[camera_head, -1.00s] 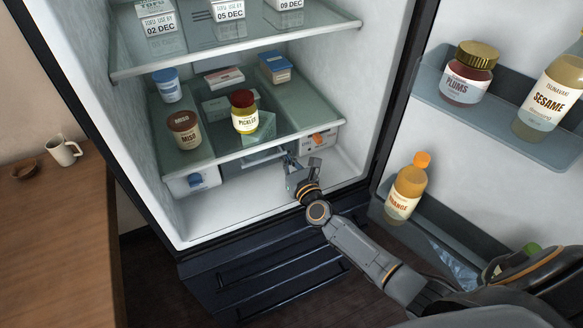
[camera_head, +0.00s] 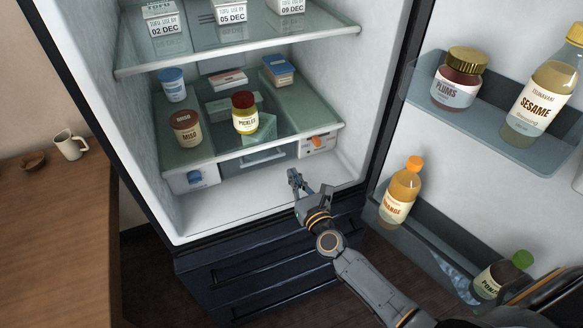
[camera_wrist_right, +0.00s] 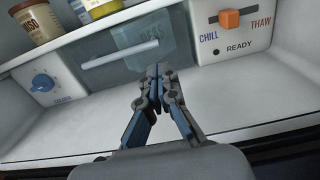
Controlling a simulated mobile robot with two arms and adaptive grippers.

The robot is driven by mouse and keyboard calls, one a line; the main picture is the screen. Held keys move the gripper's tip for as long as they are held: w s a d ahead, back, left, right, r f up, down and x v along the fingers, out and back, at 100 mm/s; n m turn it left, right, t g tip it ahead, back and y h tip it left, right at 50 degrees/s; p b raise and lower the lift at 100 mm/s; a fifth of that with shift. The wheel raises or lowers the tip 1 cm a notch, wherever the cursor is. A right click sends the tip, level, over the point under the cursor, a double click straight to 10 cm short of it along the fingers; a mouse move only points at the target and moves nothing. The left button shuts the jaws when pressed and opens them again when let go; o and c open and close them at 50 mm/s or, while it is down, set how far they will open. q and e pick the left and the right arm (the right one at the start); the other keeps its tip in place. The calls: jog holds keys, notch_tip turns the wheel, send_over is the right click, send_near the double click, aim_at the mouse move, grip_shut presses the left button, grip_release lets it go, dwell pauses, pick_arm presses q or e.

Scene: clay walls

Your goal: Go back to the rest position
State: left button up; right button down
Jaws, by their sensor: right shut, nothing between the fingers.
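My right gripper (camera_head: 297,180) is in the lower front part of the open fridge (camera_head: 245,205), just above the fridge floor near its front edge. In the right wrist view the gripper (camera_wrist_right: 158,75) has its fingertips together and holds nothing. It points at the drawer front (camera_wrist_right: 120,55), with a gap between. My right arm comes in from the lower right, in front of the dark base panel. My left gripper does not show in any view.
The open door's lower shelf (camera_head: 440,262) stands close right of my arm, with an orange bottle (camera_head: 401,192) and a green-capped bottle (camera_head: 500,274). A glass shelf (camera_head: 205,150) with jars is above the gripper. A wooden counter (camera_head: 60,230) is at the left.

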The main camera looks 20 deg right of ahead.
jog(key=s+a+f+n+g+y, duration=0.1)
jog(key=s+a+n+g+y, duration=0.4)
jog(key=s+n, duration=0.6)
jog(key=s+a+n+g+y, duration=0.25)
jog(key=s+a+n, duration=0.45)
jog(key=n, duration=0.7)
jog(key=s+d+f+n+g+h, duration=0.3)
jog(key=s+d+n+g+h, duration=0.45)
jog(key=s+d+n, duration=0.65)
notch_tip(320, 180, down, 26)
jog(key=s+a+r+m, duration=0.1)
jog(key=s+a, duration=0.1)
jog(key=a, duration=0.1)
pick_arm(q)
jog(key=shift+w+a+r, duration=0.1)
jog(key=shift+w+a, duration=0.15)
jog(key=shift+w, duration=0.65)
pick_arm(e)
jog(key=s+d+f+g, duration=0.1)
jog(key=s+f, duration=0.7)
jog(key=s+d+f+g, duration=0.1)
jog(key=s+d+f, duration=0.1)
jog(key=s+f, duration=0.6)
jog(key=shift+s+d+f+h, duration=0.25)
jog(key=shift+s+f+h, duration=0.05)
jog(key=shift+f, duration=0.25)
